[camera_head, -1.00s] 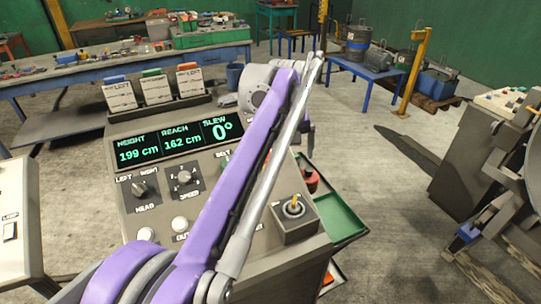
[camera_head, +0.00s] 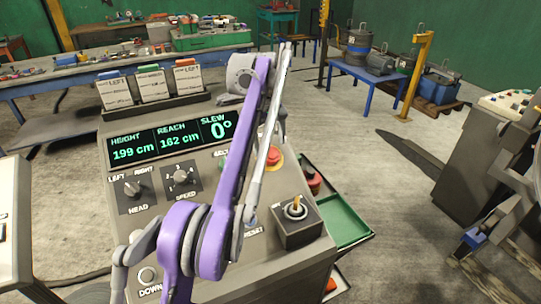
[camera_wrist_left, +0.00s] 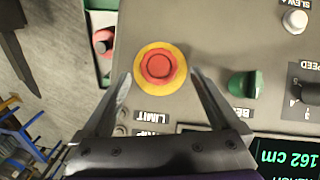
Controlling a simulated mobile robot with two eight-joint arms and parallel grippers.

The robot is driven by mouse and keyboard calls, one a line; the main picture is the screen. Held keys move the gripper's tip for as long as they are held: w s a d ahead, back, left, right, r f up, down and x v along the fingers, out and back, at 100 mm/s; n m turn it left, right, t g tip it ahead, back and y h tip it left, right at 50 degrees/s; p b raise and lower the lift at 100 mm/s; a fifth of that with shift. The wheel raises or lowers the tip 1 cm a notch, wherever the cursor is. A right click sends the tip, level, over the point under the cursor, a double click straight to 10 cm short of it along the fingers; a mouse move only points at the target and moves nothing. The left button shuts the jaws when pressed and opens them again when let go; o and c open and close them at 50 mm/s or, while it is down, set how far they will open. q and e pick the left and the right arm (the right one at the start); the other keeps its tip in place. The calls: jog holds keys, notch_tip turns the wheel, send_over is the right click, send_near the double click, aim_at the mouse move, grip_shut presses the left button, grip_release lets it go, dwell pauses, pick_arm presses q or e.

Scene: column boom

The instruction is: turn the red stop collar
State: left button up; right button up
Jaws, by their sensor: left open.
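The red stop collar (camera_wrist_left: 158,66) is a round red knob in a yellow ring on the grey console. My left gripper (camera_wrist_left: 160,76) is open in the left wrist view, with one finger on each side of the collar. The fingers look apart from it, and their height above it is hard to tell. In the head view the gripper is mostly hidden behind the arm. My right gripper is not in view.
A green tray (camera_head: 340,218) with a red-topped item (camera_head: 312,178) sits at the console's right side.

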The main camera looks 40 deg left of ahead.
aim_at(271, 152)
pick_arm(q)
jog(key=shift+w+f+b, duration=0.2)
jog(key=shift+f+b, duration=0.1)
jog(key=shift+f, duration=1.3)
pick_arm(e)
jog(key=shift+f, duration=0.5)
pick_arm(q)
jog(key=shift+c, duration=0.2)
